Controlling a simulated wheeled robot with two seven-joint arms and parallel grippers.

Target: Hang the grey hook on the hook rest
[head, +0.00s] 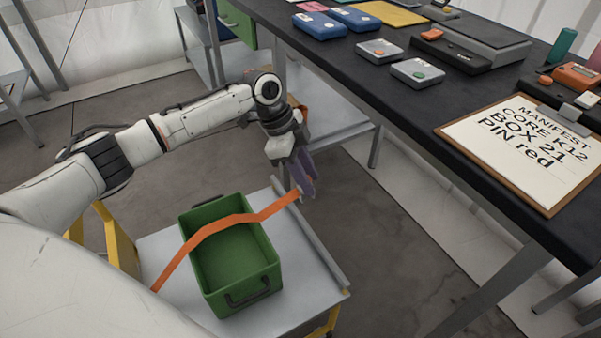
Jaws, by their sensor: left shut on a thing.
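My left gripper (304,183) reaches in from the left and is shut at the end of an orange strap (233,219), above the right edge of the trolley. The grey hook is at this strap end, mostly hidden between the fingers, and its shape is too small to make out. The strap runs from the gripper across the open green crate (269,252) and down past its left side. I cannot make out the hook rest for certain. My right gripper is not in view.
The green crate looks empty and stands on a grey trolley top (166,247) with a raised rail (313,243) along its right side. A dark table (400,110) at the right holds several small devices and a clipboard (520,145). Floor shows between trolley and table.

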